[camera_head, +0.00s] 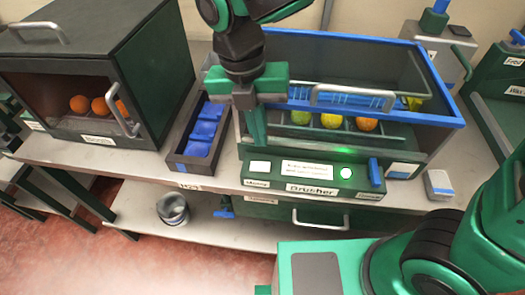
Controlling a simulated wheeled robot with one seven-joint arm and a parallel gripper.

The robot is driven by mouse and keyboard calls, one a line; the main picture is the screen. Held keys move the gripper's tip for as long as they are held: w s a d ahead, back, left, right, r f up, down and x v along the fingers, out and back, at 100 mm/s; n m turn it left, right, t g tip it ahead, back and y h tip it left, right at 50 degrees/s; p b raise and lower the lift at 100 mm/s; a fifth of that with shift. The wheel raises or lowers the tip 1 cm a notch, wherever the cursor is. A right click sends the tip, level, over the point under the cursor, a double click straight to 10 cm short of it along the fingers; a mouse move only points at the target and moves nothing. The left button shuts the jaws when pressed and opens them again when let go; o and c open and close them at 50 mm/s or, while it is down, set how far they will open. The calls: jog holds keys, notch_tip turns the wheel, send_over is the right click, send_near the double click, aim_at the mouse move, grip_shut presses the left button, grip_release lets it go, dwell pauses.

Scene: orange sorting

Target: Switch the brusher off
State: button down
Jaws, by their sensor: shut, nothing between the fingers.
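The brusher (437,98) is a blue-rimmed bin with a clear front, with several green, yellow and orange fruits inside. Its front panel (312,192) is labelled "Brusher". The panel has a white square button (260,167) at the left, a lit green light near the middle, a round white button (347,172) and a blue lever (376,172) at the right. My gripper (258,142) is shut and empty, pointing down just above and behind the white square button. I cannot tell whether the fingertips touch the panel.
A dark green cabinet (145,50) with oranges inside stands at the left. A narrow tray (172,160) with blue items lies between it and the brusher. A metal pot (173,208) is on the lower shelf. A small white-and-blue block (439,185) lies right of the panel.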

aim_at(266, 165)
jog(key=f, duration=0.4)
jog(key=d+f, duration=0.1)
jog(key=f, duration=0.2)
jog(key=shift+s+f, duration=0.1)
